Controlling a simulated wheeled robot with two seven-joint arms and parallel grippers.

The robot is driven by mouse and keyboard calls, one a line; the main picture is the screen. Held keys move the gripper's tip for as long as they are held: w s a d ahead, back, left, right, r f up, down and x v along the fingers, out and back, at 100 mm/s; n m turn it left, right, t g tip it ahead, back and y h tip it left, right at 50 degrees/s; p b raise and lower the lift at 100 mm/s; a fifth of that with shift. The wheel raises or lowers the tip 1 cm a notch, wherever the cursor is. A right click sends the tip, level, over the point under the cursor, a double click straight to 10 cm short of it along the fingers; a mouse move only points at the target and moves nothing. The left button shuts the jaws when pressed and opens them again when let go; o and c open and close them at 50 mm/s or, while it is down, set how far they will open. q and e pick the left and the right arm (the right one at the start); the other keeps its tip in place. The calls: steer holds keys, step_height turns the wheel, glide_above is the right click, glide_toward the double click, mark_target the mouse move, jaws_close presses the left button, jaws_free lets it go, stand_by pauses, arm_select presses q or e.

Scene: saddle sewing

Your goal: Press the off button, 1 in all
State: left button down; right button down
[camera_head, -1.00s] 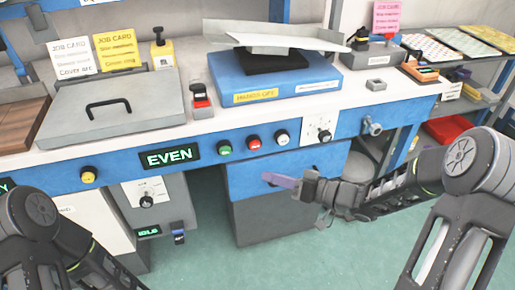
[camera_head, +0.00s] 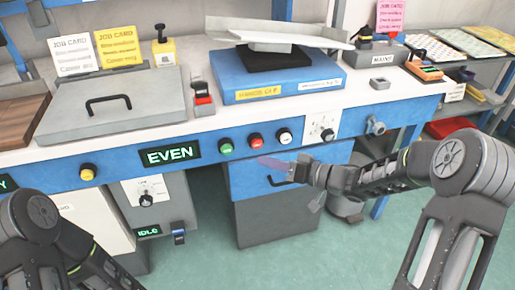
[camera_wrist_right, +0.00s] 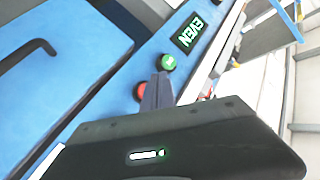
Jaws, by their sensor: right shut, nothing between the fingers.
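A red button (camera_head: 255,141) sits on the blue front panel between a green button (camera_head: 226,146) and a white button (camera_head: 285,136); I cannot read an off label on it. My right gripper (camera_head: 266,162) is shut and empty, its purple fingers just below the red button in the head view. In the right wrist view the shut fingers (camera_wrist_right: 157,92) partly cover the red button (camera_wrist_right: 139,91), with the green button (camera_wrist_right: 168,61) just beyond them. I cannot tell whether they touch the panel. My left arm shows at the lower left, its gripper out of view.
A lit display reading EVEN (camera_head: 169,154) is left of the buttons, with a yellow button (camera_head: 87,172) farther left. A dial plate (camera_head: 322,128) and a grey knob (camera_head: 376,126) are to the right. A blue drawer (camera_head: 245,181) with a handle lies below.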

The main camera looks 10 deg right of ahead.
mark_target(253, 146)
steer(key=shift+w+a+p, duration=0.15)
steer(key=shift+w+p, duration=0.2)
steer(key=shift+w, duration=1.3)
stand_by(0.8)
steer(key=shift+w+p, duration=0.3)
steer(key=shift+w, duration=0.7)
stand_by(0.5)
steer(key=shift+s+r, duration=0.1)
steer(key=shift+s, duration=0.1)
steer(key=shift+s+p, duration=0.5)
steer(key=shift+s, duration=0.3)
